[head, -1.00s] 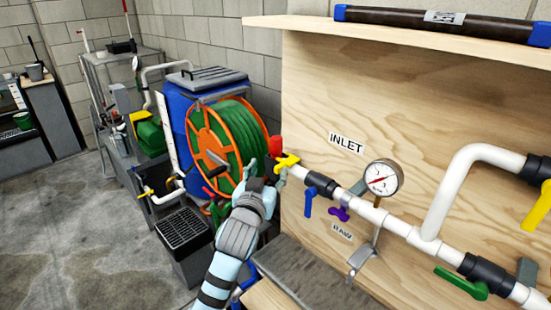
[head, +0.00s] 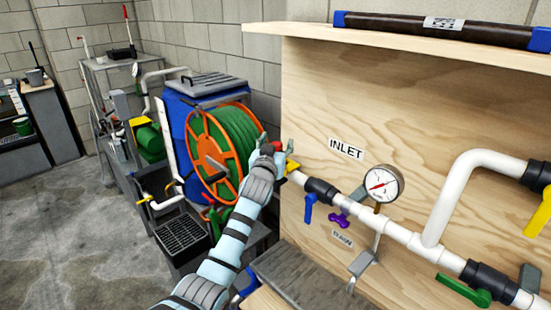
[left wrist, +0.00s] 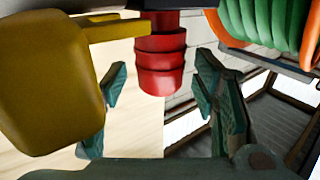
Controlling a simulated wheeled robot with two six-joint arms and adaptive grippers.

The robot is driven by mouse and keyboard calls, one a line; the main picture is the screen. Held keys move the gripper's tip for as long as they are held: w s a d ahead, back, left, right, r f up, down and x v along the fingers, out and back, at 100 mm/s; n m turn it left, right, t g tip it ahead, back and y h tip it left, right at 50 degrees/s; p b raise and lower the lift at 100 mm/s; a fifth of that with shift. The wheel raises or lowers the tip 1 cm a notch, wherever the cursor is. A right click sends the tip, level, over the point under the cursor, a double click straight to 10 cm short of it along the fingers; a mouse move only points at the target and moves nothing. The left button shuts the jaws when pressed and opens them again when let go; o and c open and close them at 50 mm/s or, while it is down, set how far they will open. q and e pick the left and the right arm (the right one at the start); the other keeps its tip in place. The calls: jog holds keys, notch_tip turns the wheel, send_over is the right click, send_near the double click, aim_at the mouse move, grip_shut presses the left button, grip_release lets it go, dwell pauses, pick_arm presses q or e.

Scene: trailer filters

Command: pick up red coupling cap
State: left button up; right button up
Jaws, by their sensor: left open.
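The red coupling cap (head: 279,144) is at the left end of the white pipe run, beside the yellow valve handle (head: 292,166). In the head view my left gripper partly hides it. In the left wrist view the ribbed red cap (left wrist: 161,62) hangs from the top edge between my two green fingers, with a visible gap on each side. My left gripper (head: 276,143) is open around the cap, and its open fingers also show in the left wrist view (left wrist: 162,88). My right gripper is not in view.
The yellow handle looms large beside the left finger in the wrist view (left wrist: 45,80). The orange and green hose reel (head: 222,150) stands close to the left of my gripper. The plywood panel (head: 400,100) with its pressure gauge (head: 382,184) is to the right.

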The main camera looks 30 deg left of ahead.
pick_arm(q)
jog(key=c, duration=1.3)
